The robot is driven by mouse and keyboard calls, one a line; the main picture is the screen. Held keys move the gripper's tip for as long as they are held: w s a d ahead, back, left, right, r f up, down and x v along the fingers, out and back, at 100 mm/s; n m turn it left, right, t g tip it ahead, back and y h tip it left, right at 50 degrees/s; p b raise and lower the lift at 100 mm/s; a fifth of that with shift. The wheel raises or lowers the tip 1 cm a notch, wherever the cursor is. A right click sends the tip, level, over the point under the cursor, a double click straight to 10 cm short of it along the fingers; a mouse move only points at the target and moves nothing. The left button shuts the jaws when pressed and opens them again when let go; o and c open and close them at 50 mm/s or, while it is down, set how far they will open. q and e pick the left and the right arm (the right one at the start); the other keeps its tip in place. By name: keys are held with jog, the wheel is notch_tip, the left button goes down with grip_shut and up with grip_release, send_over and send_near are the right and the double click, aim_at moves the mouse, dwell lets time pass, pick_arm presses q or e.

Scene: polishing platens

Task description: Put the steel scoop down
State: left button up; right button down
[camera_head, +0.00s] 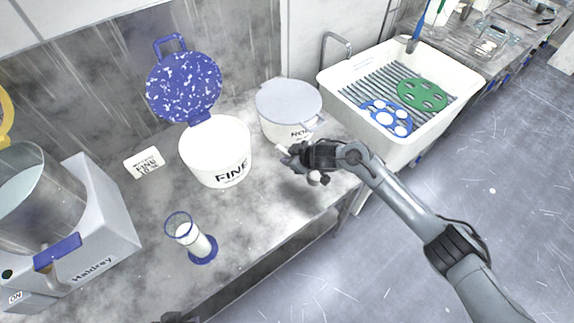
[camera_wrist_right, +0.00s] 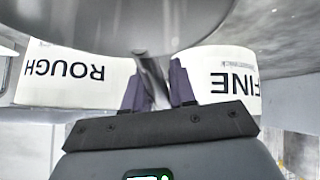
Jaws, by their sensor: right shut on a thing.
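My right gripper (camera_head: 290,159) is above the bench edge, in front of the lidded white tub and right of the open FINE tub. In the right wrist view, its dark fingers (camera_wrist_right: 158,88) are shut on a narrow grey metal piece, the steel scoop's handle (camera_wrist_right: 148,72). A large grey curved surface beyond the fingers fills the top of that view; I cannot tell how much of it is the scoop. In the head view the scoop is mostly hidden by the gripper. A dark piece at the bottom edge may be my left gripper (camera_head: 180,318); its fingers cannot be made out.
The open white FINE tub (camera_head: 228,168) has a speckled blue lid (camera_head: 184,88) behind it. The grey-lidded tub reads ROUGH (camera_wrist_right: 65,72) in the wrist view. A blue-based cylinder (camera_head: 202,248), small label card (camera_head: 144,163), Haldrey machine (camera_head: 100,215) and white sink (camera_head: 400,150) surround bare bench.

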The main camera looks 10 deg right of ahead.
jog(key=shift+x, duration=0.8)
notch_tip(320, 180, down, 3)
jog(key=shift+a+f+b, duration=0.1)
jog(key=shift+f+b, duration=0.05)
jog(key=shift+b, duration=0.15)
jog(key=shift+f, duration=0.15)
jog(key=shift+f, duration=0.15)
jog(key=c, duration=0.9)
grip_release()
